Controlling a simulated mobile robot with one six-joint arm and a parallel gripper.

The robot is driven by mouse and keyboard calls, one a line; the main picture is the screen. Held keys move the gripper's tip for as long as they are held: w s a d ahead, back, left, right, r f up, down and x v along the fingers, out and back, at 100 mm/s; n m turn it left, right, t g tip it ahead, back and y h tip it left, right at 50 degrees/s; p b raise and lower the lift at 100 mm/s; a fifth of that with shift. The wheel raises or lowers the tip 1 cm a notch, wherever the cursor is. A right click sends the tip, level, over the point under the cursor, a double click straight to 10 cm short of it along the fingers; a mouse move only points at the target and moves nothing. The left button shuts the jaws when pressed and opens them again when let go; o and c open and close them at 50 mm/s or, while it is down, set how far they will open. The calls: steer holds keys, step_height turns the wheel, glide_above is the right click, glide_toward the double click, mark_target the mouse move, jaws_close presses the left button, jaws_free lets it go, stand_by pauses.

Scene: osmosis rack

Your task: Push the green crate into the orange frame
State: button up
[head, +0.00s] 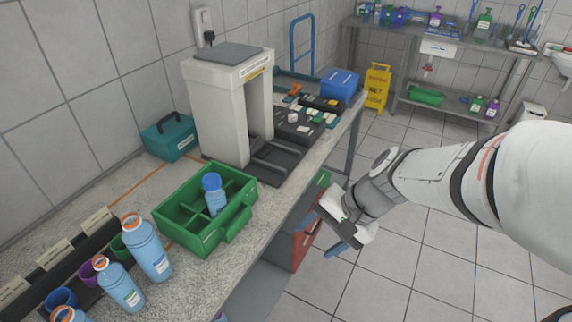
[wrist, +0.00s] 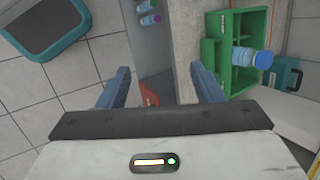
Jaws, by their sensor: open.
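The green crate (head: 202,240) sits on the speckled counter, with dividers and a blue-capped bottle (head: 215,196) standing in one compartment. Orange lines (head: 140,183) on the counter show behind the crate and near its left side; I take them as the orange frame, and the crate hides part of it. My gripper (head: 322,234) is open and empty, off the counter's front edge, to the right of the crate and apart from it. In the wrist view the crate (wrist: 211,28) appears at the upper right, beyond the right finger of my gripper (wrist: 163,88).
Several blue bottles (head: 147,248) and a dark labelled rack (head: 62,262) stand at the counter's near left. A white scanner arch (head: 217,110) stands behind the crate, with a teal box (head: 170,137) beside it. Open tiled floor lies right of the counter.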

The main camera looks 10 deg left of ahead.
steer(key=w+a+f+m+y, duration=0.2)
steer(key=w+a+m+y, duration=0.15)
steer(key=a, duration=0.25)
steer(key=m+t+y+p, duration=0.15)
steer(key=m+t, duration=0.25)
steer(key=m, duration=1)
glide_toward(240, 224)
steer(key=a+f+b, duration=0.1)
steer(key=w+a+f+b, duration=0.1)
steer(key=a+f, duration=0.1)
steer(key=shift+f, duration=0.1)
steer(key=shift+w+a+b, duration=0.25)
steer(key=shift+a+b, duration=0.2)
steer(key=shift+a, duration=0.2)
steer(key=shift+w+a, duration=0.15)
steer(key=shift+a, duration=0.2)
